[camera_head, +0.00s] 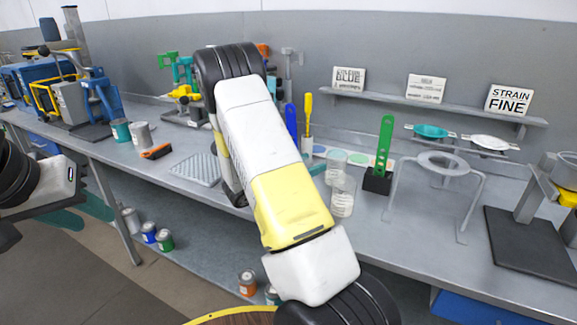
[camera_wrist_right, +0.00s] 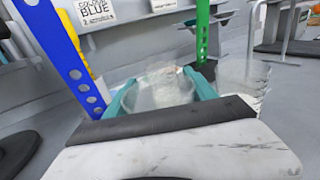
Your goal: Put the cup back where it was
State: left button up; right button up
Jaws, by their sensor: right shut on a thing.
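A clear cup (camera_head: 336,160) is at the middle of the bench, partly behind my right arm in the head view. In the right wrist view this cup (camera_wrist_right: 160,88) sits between the teal fingers of my right gripper (camera_wrist_right: 160,97), which is shut on it. I cannot tell whether its base touches the bench. A second clear cup (camera_head: 342,197) stands nearer the bench front; it also shows on the right of the wrist view (camera_wrist_right: 245,88). My left gripper (camera_head: 84,214) is at the left edge, away from the cups, its fingers apart and empty.
A green perforated strip in a black block (camera_head: 377,180) stands close right of the cups. A blue strip (camera_head: 291,122) and yellow tool (camera_head: 308,115) stand behind. A grey ring stand (camera_head: 443,165) is further right. Coloured discs (camera_head: 357,159) lie behind the cups.

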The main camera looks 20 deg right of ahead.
jog(key=shift+f, duration=1.15)
jog(key=shift+f, duration=0.1)
jog(key=o, duration=1.5)
jog(key=shift+a, duration=0.1)
jog(key=v, duration=1.2)
jog(key=shift+s, duration=0.1)
